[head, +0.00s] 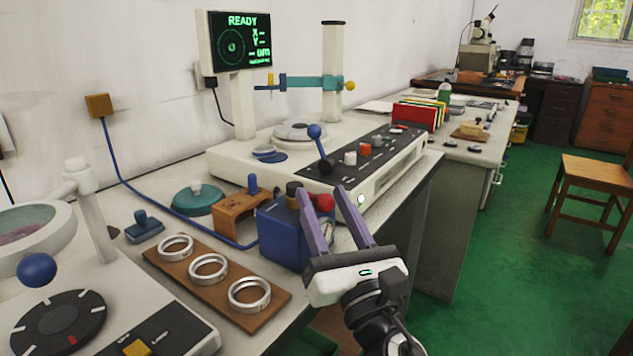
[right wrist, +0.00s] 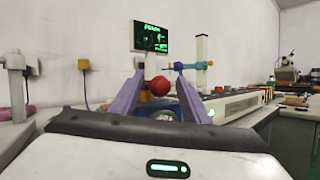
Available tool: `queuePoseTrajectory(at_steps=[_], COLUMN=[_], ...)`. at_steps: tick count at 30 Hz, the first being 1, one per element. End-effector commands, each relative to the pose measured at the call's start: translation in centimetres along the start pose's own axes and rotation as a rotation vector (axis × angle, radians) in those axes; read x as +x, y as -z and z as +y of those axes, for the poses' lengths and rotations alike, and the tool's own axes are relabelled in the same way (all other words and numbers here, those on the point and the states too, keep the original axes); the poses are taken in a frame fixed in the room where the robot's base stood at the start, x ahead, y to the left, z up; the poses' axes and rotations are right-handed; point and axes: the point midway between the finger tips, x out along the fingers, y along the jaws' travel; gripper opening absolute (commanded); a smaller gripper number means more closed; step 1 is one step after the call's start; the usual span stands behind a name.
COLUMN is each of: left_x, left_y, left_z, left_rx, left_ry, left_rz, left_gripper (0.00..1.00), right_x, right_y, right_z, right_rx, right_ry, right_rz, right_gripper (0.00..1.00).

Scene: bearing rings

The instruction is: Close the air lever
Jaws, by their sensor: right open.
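The air lever shows as a red ball knob (head: 324,202) at the front of a blue box (head: 280,236) near the bench's front edge. The lever's stem is hidden. My right gripper (head: 322,189) is open, with its two purple fingers reaching toward the box. The red knob appears between the fingers, with no clear contact on either. In the right wrist view the red knob (right wrist: 159,87) sits between the open fingers (right wrist: 159,74), with part of a round gauge below it. My left gripper is not in view.
A brown board (head: 229,285) with three metal rings lies left of the box. A wooden block (head: 241,209) stands behind it. A measuring machine with a blue-ball lever (head: 315,131) and a screen reading READY (head: 241,39) is beyond.

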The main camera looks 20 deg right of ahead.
Motion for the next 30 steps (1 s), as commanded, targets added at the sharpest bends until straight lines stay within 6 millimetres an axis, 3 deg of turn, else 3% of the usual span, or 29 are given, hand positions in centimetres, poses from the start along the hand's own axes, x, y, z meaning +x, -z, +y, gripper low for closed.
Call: queuePoseTrajectory(at_steps=[7, 19, 27, 30], left_x=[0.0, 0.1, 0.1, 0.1], left_y=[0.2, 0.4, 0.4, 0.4], left_z=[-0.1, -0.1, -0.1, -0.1], left_rx=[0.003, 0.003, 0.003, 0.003], left_ry=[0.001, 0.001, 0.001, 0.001], left_rz=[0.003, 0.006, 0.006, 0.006], left_gripper=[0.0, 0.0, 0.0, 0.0], right_x=[3.6, 4.5, 4.5, 4.5], right_y=[0.0, 0.1, 0.1, 0.1], right_z=[-0.1, -0.1, -0.1, -0.2], right_rx=[0.002, 0.003, 0.003, 0.002], right_ry=[0.002, 0.002, 0.004, 0.005], right_rz=[0.0, 0.002, 0.003, 0.003], right_gripper=[0.42, 0.42, 0.0, 0.0])
